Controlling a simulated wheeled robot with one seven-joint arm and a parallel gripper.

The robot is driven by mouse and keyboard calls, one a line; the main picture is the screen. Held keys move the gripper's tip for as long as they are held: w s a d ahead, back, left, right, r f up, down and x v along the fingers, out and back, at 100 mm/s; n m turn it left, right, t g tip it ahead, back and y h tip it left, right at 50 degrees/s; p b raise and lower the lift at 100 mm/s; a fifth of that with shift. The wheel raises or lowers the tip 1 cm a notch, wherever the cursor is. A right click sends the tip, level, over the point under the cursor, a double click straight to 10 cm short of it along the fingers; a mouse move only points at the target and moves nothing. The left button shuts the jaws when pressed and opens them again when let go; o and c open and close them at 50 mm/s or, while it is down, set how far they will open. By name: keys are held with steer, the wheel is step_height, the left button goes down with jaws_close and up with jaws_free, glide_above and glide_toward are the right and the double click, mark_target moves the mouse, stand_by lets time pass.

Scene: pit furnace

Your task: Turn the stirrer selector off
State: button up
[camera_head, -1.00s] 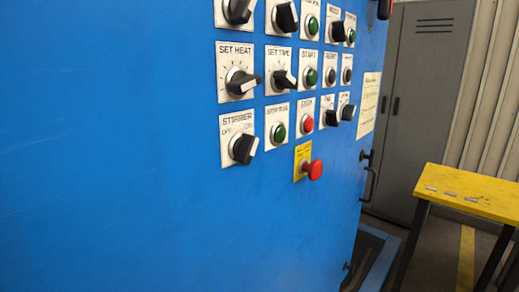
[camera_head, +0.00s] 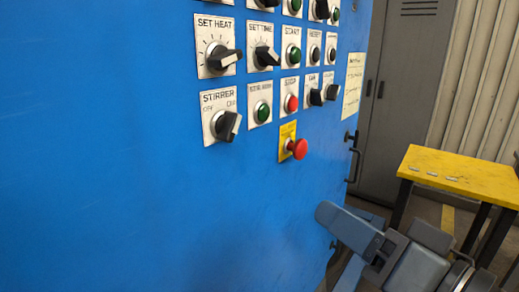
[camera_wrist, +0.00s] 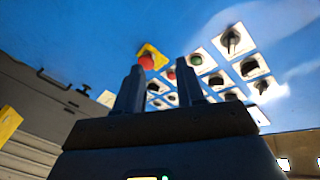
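The stirrer selector (camera_head: 226,125) is a black knob with a pale-edged handle on a white plate, marked OFF at the left and ON at the right. It is on the blue panel (camera_head: 130,180), and its handle appears turned to the right, toward ON. In the wrist view, a black knob on the white plate at upper right (camera_wrist: 232,40) appears to be the same selector. My gripper (camera_head: 328,214) is low and right of the selector, apart from it. In the wrist view its two fingers (camera_wrist: 160,75) stand apart with nothing between them.
A red mushroom button (camera_head: 299,148) on a yellow plate sticks out between my gripper and the selector. Several other knobs and buttons surround the selector above and right. A yellow table (camera_head: 470,170) and a grey locker (camera_head: 400,110) stand at right. The panel left of the selector is bare.

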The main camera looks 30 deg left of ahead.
mark_target(237, 126)
steer(key=s+a+r+n+g+y, duration=0.1)
steer(key=s+a+r+n+g, duration=0.3)
steer(key=r, duration=0.6)
steer(key=shift+n+g, duration=0.6)
steer(key=shift+g, duration=0.1)
steer(key=a, duration=0.3)
steer(key=w+a+p, duration=0.1)
steer(key=a, duration=0.5)
steer(key=shift+w+r+p, duration=0.1)
steer(key=shift+w+p, duration=0.1)
steer(key=shift+p, duration=0.2)
jaws_close()
